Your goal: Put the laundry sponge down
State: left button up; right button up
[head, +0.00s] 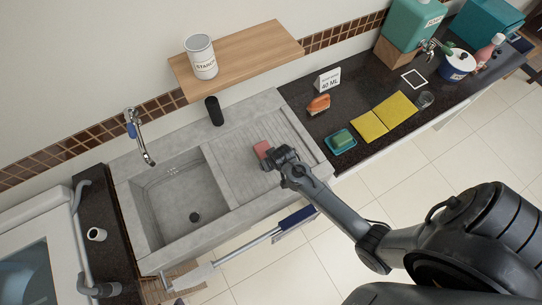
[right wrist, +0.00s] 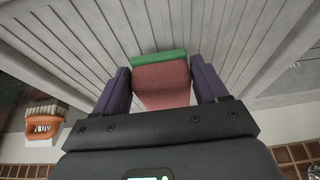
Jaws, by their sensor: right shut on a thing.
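The laundry sponge (head: 262,149) is a pink block in the head view. In the right wrist view the sponge (right wrist: 162,84) is red-pink with a green layer along its far edge. My right gripper (head: 271,153) is over the ribbed grey drainboard (head: 238,168) of the sink. In the right wrist view its two dark fingers are shut on the sponge from both sides. The sponge is at or close above the ribs; I cannot tell whether it touches them. My left gripper is not in view.
The sink basin (head: 180,205) lies left of the drainboard. A dark counter to the right holds an orange-handled brush (head: 319,104), a green sponge on a teal dish (head: 341,142) and yellow cloths (head: 386,117). A wooden shelf (head: 245,57) juts out above. Most of the drainboard is clear.

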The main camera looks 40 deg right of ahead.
jog(key=shift+f, duration=1)
jog(key=shift+f, duration=0.15)
jog(key=o, duration=0.9)
jog(key=shift+o, duration=0.2)
